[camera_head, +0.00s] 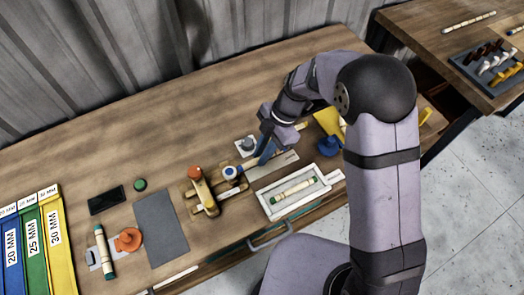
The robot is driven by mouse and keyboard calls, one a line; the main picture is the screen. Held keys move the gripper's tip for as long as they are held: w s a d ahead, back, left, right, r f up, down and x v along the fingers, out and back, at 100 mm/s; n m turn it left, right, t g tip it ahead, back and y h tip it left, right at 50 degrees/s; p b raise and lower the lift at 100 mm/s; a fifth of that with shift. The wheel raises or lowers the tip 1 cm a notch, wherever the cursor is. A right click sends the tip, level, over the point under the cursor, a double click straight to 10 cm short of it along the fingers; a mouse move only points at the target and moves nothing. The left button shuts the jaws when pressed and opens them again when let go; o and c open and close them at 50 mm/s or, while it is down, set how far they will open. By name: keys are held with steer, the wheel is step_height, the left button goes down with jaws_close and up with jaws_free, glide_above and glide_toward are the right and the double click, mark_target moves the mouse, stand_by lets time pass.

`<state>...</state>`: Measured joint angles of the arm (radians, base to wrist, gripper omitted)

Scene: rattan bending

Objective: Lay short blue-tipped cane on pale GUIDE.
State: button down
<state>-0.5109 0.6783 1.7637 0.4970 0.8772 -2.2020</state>
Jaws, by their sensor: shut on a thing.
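My gripper (268,147) is over the middle of the bench, pointing down. It is shut on a slim blue thing (266,156), which slants down to the left near a flat pale-grey strip (277,168). The view is too small to tell whether this is the short blue-tipped cane, and whether it touches the strip. I cannot tell for sure which piece is the pale guide; the strip is one pale piece under the gripper.
A wooden jig (202,192) with an orange knob and a blue-white knob (230,173) stands left of the gripper. A white tray (269,208) holds a green-banded cane (296,190). Another cane (104,252) lies left, near a grey mat (161,228). Yellow and blue pieces (329,146) stand right.

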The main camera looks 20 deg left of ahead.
steer(key=shift+f+b, duration=1.15)
steer(key=shift+f, duration=1.85)
steer(key=c, duration=1.6)
jaws_free()
steer(key=shift+b+v, duration=1.35)
steer(key=shift+v, duration=2.35)
